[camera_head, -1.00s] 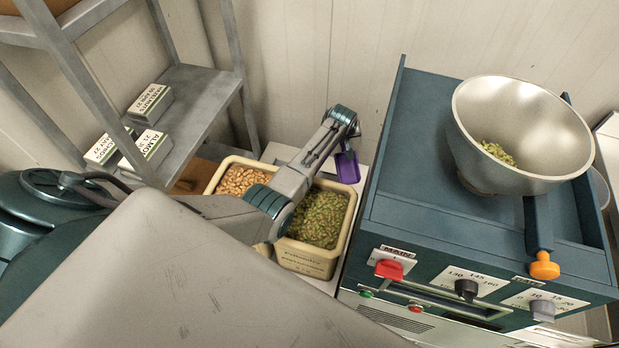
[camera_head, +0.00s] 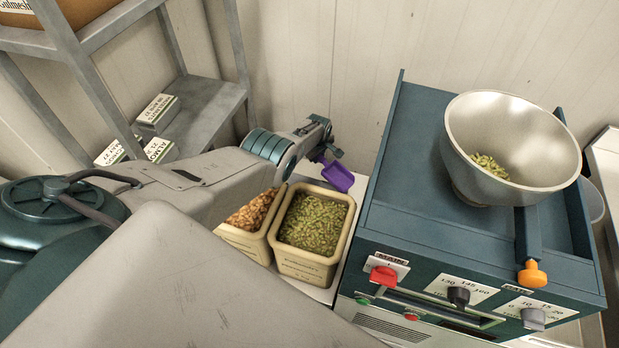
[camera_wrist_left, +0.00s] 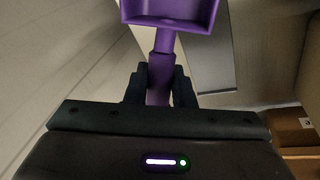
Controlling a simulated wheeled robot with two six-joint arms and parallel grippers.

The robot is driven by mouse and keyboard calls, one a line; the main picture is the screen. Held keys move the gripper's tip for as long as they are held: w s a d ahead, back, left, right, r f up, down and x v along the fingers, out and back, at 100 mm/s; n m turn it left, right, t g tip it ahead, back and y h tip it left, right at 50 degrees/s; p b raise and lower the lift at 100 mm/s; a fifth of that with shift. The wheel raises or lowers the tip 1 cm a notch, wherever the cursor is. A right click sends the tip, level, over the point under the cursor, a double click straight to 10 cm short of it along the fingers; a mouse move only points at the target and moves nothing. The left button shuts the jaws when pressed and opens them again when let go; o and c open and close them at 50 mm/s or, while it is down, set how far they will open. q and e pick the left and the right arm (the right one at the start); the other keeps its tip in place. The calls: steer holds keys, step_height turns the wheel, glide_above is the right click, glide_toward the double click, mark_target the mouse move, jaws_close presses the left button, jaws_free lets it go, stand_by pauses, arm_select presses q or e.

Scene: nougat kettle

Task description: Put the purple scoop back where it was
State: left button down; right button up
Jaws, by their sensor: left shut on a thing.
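The purple scoop (camera_head: 337,176) is in my left gripper (camera_head: 318,155), held above the back edge of the pistachio bin. In the left wrist view the scoop (camera_wrist_left: 163,62) has its handle clamped between the two dark fingers of the left gripper (camera_wrist_left: 160,85), its bowl toward the top of the picture. The bowl looks empty in that view. The bin of green pistachios (camera_head: 277,247) stands below the scoop. A second bin with brown nuts (camera_head: 247,245) is on its left, partly hidden by my arm. My right gripper is not in view.
The blue machine (camera_head: 400,190) stands right of the bins, with a metal bowl (camera_head: 460,150) holding some green nuts. A grey shelf (camera_head: 205,115) with labelled boxes (camera_head: 158,110) is at the left. A pale wall closes the back.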

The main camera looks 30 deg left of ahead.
arm_select(q)
steer(key=shift+s+a, duration=0.2)
steer(key=shift+a, duration=0.05)
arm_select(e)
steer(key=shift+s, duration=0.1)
arm_select(q)
steer(key=shift+s+a+f+n, duration=0.2)
steer(key=shift+s+a+n, duration=0.4)
steer(key=shift+n, duration=0.3)
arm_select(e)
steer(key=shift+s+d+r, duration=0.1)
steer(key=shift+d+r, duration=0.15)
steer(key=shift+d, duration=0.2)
arm_select(q)
steer(key=shift+s, duration=0.15)
steer(key=s+a+n, duration=0.2)
steer(key=s+a+n+p, duration=0.1)
steer(key=shift+f+n+h, duration=0.3)
steer(key=shift+f, duration=0.05)
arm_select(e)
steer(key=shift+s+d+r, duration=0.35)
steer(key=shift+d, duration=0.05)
